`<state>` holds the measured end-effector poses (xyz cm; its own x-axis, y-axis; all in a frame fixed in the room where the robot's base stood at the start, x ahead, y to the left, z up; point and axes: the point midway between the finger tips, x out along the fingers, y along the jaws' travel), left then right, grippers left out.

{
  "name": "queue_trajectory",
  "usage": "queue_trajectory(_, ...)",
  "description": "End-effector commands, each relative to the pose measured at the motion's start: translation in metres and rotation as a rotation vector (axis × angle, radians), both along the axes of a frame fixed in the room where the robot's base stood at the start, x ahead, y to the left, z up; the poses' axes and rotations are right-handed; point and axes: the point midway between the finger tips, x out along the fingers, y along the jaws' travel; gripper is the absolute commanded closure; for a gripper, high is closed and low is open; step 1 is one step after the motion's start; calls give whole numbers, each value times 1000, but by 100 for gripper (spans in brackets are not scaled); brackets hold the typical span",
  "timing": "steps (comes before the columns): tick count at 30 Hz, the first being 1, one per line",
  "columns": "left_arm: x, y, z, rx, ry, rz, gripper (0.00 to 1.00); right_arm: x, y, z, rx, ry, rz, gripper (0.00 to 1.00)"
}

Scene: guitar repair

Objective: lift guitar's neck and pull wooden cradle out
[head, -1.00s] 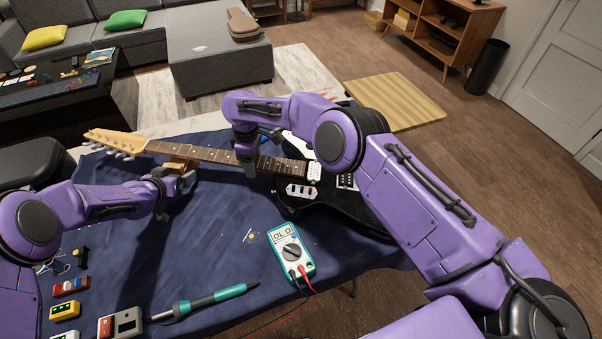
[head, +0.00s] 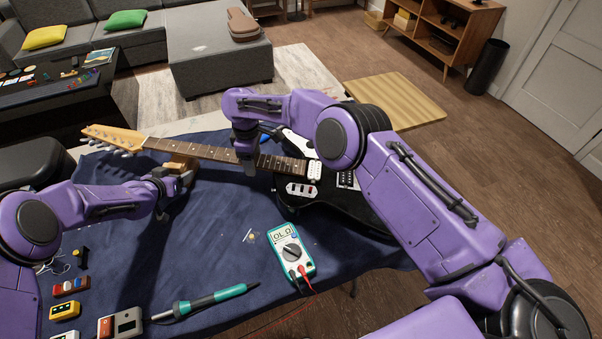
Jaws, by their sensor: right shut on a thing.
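The black-bodied electric guitar (head: 345,205) lies across the blue-covered table, its body at the right. Its neck (head: 205,151) runs left to the light wooden headstock (head: 112,138). My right gripper (head: 247,168) points down and is shut on the neck, between the cradle and the body. The small wooden cradle (head: 181,163) stands under the neck near the headstock end. A narrow gap seems to show between neck and cradle. My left gripper (head: 173,187) is at the cradle's near side, its fingers apart. Whether they touch the cradle is hard to see.
A multimeter (head: 291,251) with red and black leads lies in front of the guitar. A soldering iron (head: 207,301) and several small boxes lie at the front left. The blue cloth (head: 200,245) between them and the neck is mostly clear.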

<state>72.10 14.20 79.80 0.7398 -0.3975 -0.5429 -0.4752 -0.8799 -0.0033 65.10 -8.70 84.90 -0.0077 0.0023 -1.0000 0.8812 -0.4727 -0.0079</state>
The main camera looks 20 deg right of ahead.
Motion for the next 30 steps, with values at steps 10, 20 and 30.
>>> queue_trajectory(10, 0, 1, 5, -1, -2, 0, 64, 3, 1, 5, 5, -10, -1, 95)
queue_trajectory(20, -17, 9, 5, -1, -1, -1, 64, 3, 2, 5, 5, -11, -1, 95)
queue_trajectory(30, -35, 19, 5, -2, -1, 1, 64, 3, 2, 5, 6, -10, -1, 95)
